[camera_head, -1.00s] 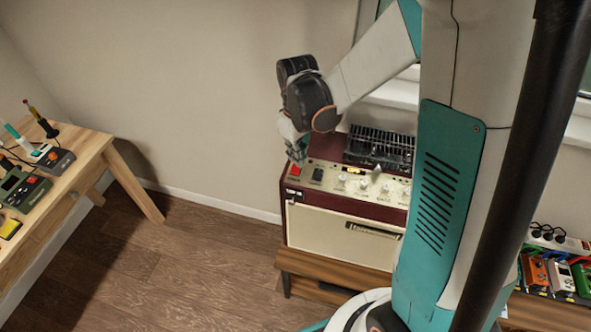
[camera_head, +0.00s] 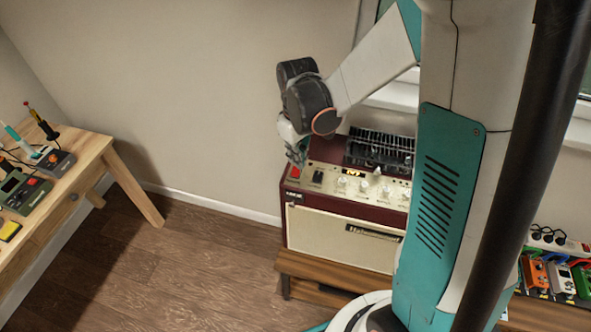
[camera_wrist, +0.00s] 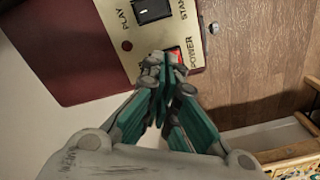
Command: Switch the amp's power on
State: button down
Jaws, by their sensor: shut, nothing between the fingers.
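The amp (camera_head: 340,236) is a dark red cabinet with a cream front, standing on a low wooden bench. Its control panel carries a red power switch (camera_head: 295,172) at the left end, with a black switch (camera_head: 318,177) beside it. In the wrist view the red switch (camera_wrist: 176,54) shows next to the word POWER, partly hidden by my fingers. My gripper (camera_wrist: 163,60) is shut and empty, its fingertips right at the red switch. In the head view my gripper (camera_head: 299,162) is over the panel's left end. I cannot tell whether the tips touch the switch or which way it is set.
A black slatted unit (camera_head: 380,150) sits on the amp's top, right of my gripper. A wooden workbench (camera_head: 95,150) with tools stands at the left. Several coloured pedals (camera_head: 560,275) lie at the right. The floor (camera_head: 180,260) between workbench and amp is clear.

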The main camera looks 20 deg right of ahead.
jog(key=shift+f+b, duration=0.95)
jog(key=shift+f, duration=0.15)
dwell(0.7)
jog(key=shift+r, duration=0.15)
jog(key=shift+r+p, duration=2.35)
jog(key=shift+r, duration=1.05)
jog(key=shift+s+r+b, duration=0.2)
jog(key=shift+r+b, duration=0.05)
jog(key=shift+b, duration=0.05)
jog(key=s+r+m+t+b, duration=0.1)
jog(key=s+m+t+b, duration=0.1)
jog(key=s+b, duration=0.3)
jog(key=s+r+m+t+b, duration=0.2)
jog(key=s+t+b, duration=0.3)
jog(key=s, duration=0.4)
jog(key=shift+s+r+m, duration=0.25)
jog(key=shift+s+m, duration=0.05)
jog(key=shift+m, duration=0.1)
